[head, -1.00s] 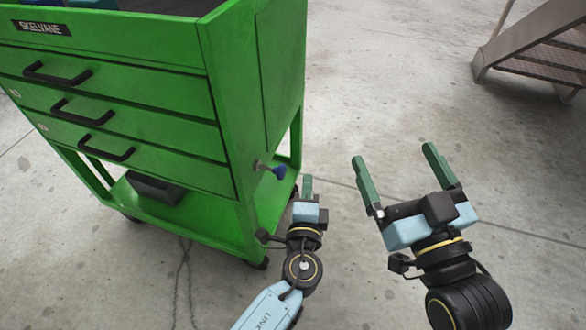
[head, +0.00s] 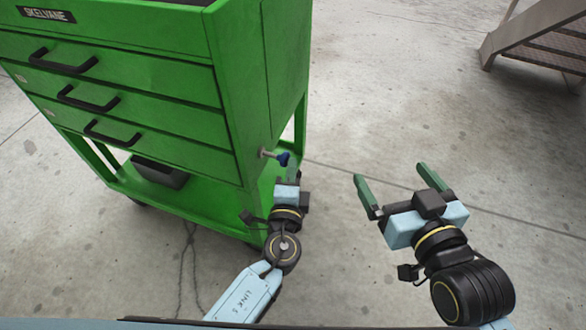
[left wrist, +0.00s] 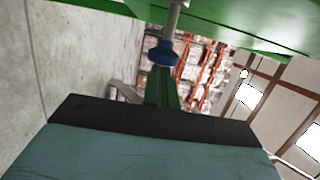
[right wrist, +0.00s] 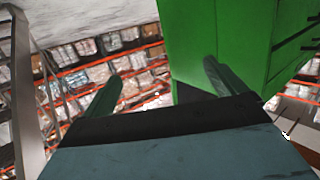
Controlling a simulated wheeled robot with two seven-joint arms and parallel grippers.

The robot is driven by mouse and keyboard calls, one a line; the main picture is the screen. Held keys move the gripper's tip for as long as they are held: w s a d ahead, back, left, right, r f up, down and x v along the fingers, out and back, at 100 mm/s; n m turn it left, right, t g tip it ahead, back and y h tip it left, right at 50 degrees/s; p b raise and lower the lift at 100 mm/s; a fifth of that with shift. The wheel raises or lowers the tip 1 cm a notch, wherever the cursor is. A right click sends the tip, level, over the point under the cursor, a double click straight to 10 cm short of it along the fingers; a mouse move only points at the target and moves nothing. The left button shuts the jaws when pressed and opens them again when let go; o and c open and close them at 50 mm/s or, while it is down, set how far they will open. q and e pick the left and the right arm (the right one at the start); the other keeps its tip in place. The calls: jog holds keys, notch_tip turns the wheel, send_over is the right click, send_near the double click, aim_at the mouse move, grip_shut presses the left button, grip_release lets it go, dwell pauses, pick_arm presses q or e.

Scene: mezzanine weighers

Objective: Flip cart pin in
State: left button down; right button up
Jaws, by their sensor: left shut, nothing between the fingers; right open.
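The cart pin (head: 283,158) has a dark blue knob on a metal shaft and sticks out from the side of the green cart (head: 238,95). It also shows in the left wrist view (left wrist: 163,53), just beyond my fingertips. My left gripper (head: 291,171) is shut and empty, right below the knob in the head view; I cannot tell whether it touches it. Its closed green fingers (left wrist: 162,80) point toward the knob in the left wrist view. My right gripper (head: 391,172) is open and empty, over the floor to the right of the cart.
The cart has drawers with black handles (head: 88,98) and a low shelf holding a dark box (head: 160,172). Metal steps (head: 535,45) stand at the upper right. The floor (head: 400,90) between them is clear. Stocked racks (right wrist: 85,75) show in the right wrist view.

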pick_arm(q)
jog(key=a, duration=0.1)
jog(key=w+a, duration=0.1)
jog(key=shift+a, duration=0.35)
pick_arm(e)
jog(key=shift+w+a+r+t, duration=0.15)
jog(key=shift+r+t, duration=0.15)
jog(key=shift+r, duration=0.3)
pick_arm(q)
jog(key=shift+d, duration=0.1)
